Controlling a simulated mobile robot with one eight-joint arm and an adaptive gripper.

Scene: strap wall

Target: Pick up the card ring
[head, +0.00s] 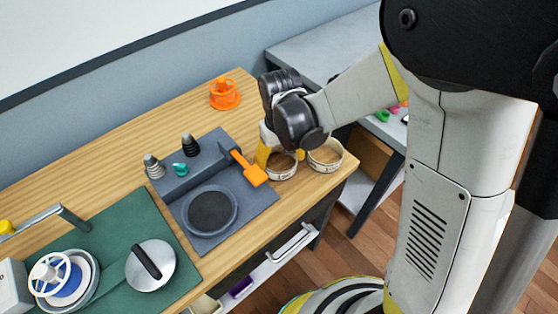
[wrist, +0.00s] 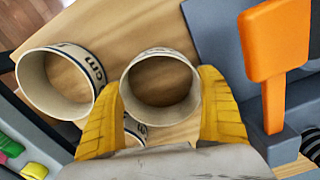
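A pale, round card ring (wrist: 130,77) with dark markings and "cm" lettering lies between the two yellow fingers of my gripper (wrist: 160,88) in the wrist view. The fingers are spread to about its width, one at each side, close to its wall. I cannot tell whether they press on it. In the head view this ring (head: 282,176) sits at the wooden bench's right end, with my gripper (head: 271,151) over its left side. A second, similar ring (wrist: 27,78) stands apart to the left in the wrist view; in the head view it (head: 326,166) is to the right.
An orange spatula-like tool (head: 252,175) and a dark grey station (head: 235,211) with a round pad are beside the rings. A green mat (head: 110,242) with a lidded pan is farther left. An orange holder (head: 225,97) stands at the back. The bench edge is close to the rings.

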